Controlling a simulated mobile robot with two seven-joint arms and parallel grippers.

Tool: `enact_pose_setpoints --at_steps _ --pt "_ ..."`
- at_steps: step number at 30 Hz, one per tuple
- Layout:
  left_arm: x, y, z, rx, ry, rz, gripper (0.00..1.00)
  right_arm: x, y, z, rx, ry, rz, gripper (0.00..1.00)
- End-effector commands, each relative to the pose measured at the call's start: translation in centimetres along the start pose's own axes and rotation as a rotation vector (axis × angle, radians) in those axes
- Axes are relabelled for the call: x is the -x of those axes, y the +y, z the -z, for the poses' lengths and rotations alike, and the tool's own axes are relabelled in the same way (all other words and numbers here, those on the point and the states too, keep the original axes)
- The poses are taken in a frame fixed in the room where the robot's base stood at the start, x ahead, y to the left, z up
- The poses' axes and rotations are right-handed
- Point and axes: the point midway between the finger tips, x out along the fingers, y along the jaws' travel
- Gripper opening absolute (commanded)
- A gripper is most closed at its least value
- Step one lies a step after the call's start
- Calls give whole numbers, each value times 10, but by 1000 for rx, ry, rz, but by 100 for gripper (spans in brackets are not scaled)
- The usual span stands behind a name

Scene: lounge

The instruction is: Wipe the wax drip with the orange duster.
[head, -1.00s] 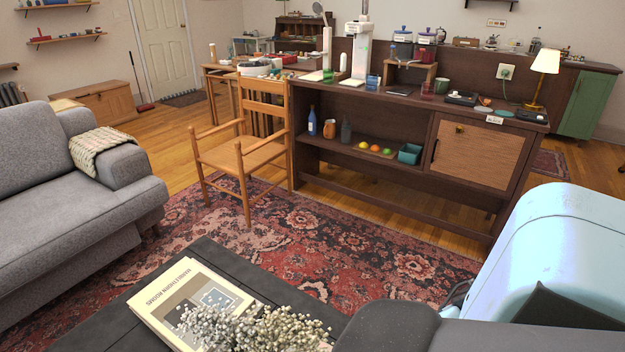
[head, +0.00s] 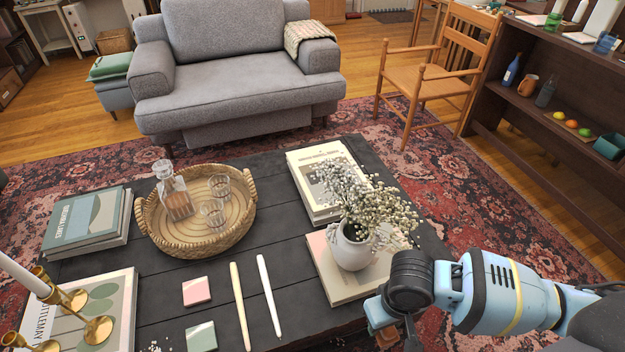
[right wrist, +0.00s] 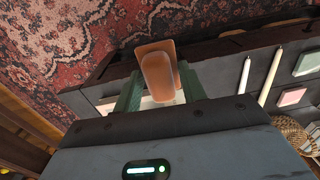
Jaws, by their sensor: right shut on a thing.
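My right gripper (right wrist: 161,88) is shut on the orange duster (right wrist: 157,70), which sits between its green fingers in the right wrist view. In the head view the right gripper (head: 383,318) is at the coffee table's right side, with part of the orange duster (head: 386,337) showing below it. Small pale specks (head: 156,346), possibly the wax drip, lie on the dark table (head: 265,235) near the bottom edge; I cannot tell for sure. My left gripper is not in view.
A white vase (head: 352,246) of flowers on books stands close to my right gripper. Two candles (head: 240,305) and coasters (head: 197,291) lie on the table. Brass candlesticks (head: 97,329) stand at left; a wicker tray (head: 245,217) holds glassware behind.

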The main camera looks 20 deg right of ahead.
Motion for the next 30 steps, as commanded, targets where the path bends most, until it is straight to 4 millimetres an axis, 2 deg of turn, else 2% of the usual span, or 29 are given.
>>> enact_pose_setpoints --at_steps 1,3,9,15,18,24,30 --pt "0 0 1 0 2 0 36 19 -2 17 -7 13 3 23" --pt "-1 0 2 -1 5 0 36 41 -5 32 -15 11 6 23" --pt "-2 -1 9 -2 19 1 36 110 -12 66 -29 8 7 23" --pt "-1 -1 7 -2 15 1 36 179 -16 85 -30 6 -6 23" --pt "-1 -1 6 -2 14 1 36 206 -17 89 -29 4 -15 23" --pt "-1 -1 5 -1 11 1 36 235 -18 90 -27 -1 -27 23" --pt "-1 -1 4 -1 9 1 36 239 -18 90 -27 -3 -29 23"
